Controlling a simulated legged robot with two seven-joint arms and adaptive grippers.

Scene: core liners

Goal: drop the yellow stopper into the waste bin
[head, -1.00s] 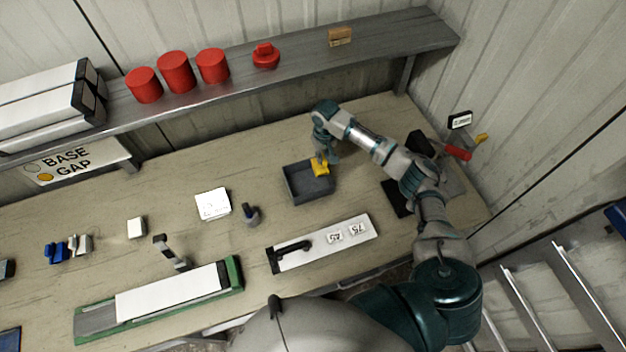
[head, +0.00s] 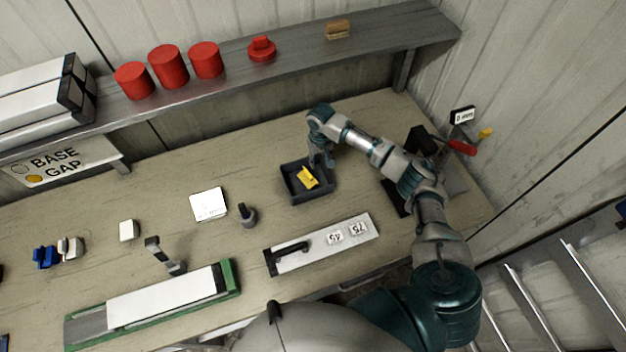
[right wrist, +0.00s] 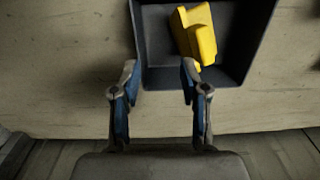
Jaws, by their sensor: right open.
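The yellow stopper (head: 308,177) lies inside a dark grey square bin (head: 290,186) on the bench. In the right wrist view the stopper (right wrist: 195,33) rests tilted in the bin (right wrist: 165,77), towards its middle. My right gripper (head: 322,163) is just above the bin's far right edge. In the right wrist view its two fingers (right wrist: 158,85) are apart with nothing between them, and the stopper is beyond the fingertips. My left gripper is not in view.
A white board with a black handle and tiles (head: 318,243) lies nearer me. A white box (head: 208,204) and a small dark holder (head: 247,215) stand left of the bin. A shelf (head: 390,33) with red cylinders (head: 168,67) runs along the back. A red-handled tool (head: 462,147) is at right.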

